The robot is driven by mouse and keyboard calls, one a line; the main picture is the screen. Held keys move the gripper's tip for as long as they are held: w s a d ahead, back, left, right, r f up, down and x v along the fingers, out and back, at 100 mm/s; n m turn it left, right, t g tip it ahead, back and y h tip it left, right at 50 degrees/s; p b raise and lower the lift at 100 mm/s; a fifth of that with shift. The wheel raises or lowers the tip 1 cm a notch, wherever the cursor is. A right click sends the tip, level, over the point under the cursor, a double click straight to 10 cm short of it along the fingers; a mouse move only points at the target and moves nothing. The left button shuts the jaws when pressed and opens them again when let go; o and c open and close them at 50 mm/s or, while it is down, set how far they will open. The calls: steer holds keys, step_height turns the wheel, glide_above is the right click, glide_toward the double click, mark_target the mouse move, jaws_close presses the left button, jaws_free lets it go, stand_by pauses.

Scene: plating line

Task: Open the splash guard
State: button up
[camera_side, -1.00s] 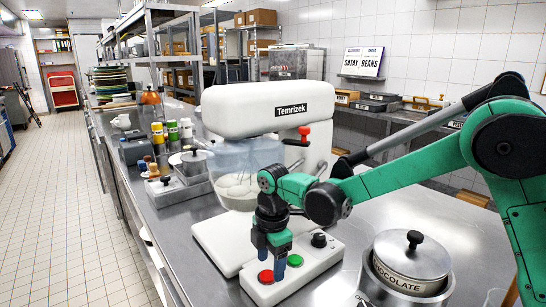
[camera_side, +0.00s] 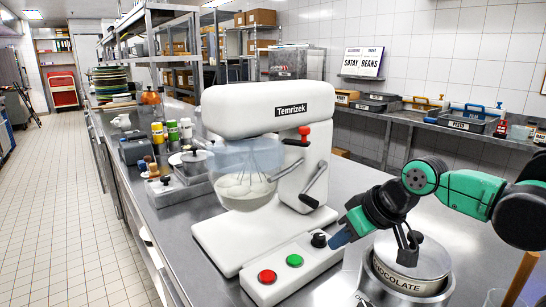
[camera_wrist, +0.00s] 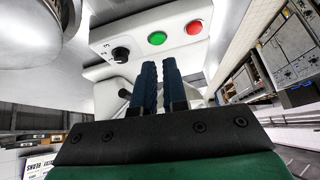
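The splash guard (camera_side: 245,153) is a clear bluish shield around the top of the mixing bowl (camera_side: 243,195), under the head of the white mixer (camera_side: 265,110). It looks closed around the whisk. A small dark-and-pale grip (camera_side: 204,145) shows at its left edge. My gripper (camera_side: 338,239) is low at the right of the mixer's control box, close to the black knob (camera_side: 319,240) and well away from the guard. In the wrist view my gripper's blue fingers (camera_wrist: 160,66) are side by side with nothing visible between them. I cannot tell whether they touch the box.
The control box carries a red button (camera_side: 267,276) and a green button (camera_side: 295,260). A lidded chocolate pot (camera_side: 402,285) stands beneath my arm. A lever (camera_side: 314,183) and a red-knobbed lever (camera_side: 303,134) project from the mixer. Condiment bottles (camera_side: 172,132) stand left of the bowl.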

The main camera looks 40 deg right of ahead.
steer(key=w+d+r+m+y, duration=0.2)
steer(key=w+m, duration=0.1)
steer(key=shift+r, duration=0.25)
jaws_close()
steer(key=w+d+r+m+t+y, duration=0.35)
steer(key=d+r, duration=0.25)
steer(key=d, duration=0.3)
steer(key=w+d+r+m+t+y, duration=0.2)
steer(key=d+r+t+y, duration=0.2)
steer(key=d+r, duration=0.3)
steer(key=w+a+f, duration=0.2)
steer(key=w+a, duration=0.4)
steer(key=a, duration=0.2)
steer(key=shift+w+f, duration=0.25)
steer(key=shift+w, duration=0.1)
